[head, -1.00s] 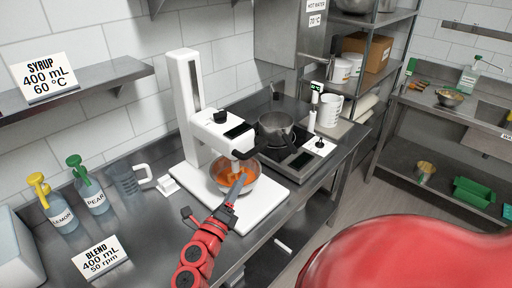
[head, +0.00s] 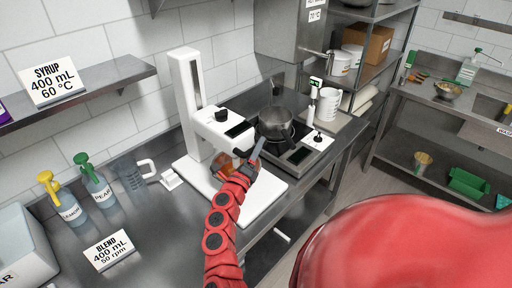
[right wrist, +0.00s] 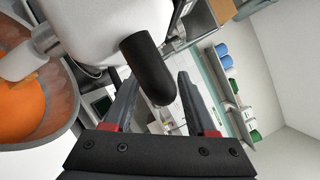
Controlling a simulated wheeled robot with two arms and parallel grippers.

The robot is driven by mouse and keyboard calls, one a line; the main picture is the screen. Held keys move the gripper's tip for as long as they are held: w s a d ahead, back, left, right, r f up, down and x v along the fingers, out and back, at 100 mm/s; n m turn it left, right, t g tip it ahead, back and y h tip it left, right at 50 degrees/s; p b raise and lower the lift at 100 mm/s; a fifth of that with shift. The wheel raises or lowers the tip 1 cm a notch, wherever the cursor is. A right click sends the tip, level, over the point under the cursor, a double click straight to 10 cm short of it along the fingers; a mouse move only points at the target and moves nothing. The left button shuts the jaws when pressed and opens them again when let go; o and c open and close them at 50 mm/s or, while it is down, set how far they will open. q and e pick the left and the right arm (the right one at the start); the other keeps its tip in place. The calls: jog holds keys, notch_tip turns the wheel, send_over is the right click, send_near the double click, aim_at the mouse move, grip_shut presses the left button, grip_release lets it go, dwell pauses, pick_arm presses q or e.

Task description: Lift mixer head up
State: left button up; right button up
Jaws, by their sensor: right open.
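The white mixer (head: 190,95) stands on the counter. Its head (head: 222,127) sits level and low above a metal bowl (head: 222,160) with orange contents, which my right arm partly hides. The bowl also shows at the left of the right wrist view (right wrist: 72,88). The head's black handle (right wrist: 147,65) juts toward my right gripper (right wrist: 157,82). That gripper is open, and the handle's end appears between its fingers; I cannot tell whether they touch. In the head view the right gripper (head: 258,148) is beside the front end of the mixer head. My left gripper is not in view.
A pot (head: 275,124) on a hot plate stands close to the right of the mixer. A measuring jug (head: 130,175), lemon bottle (head: 63,200) and pear bottle (head: 95,182) stand to the left. A blend sign (head: 108,250) stands on the front counter.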

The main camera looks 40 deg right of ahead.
grip_shut()
dwell(1.3)
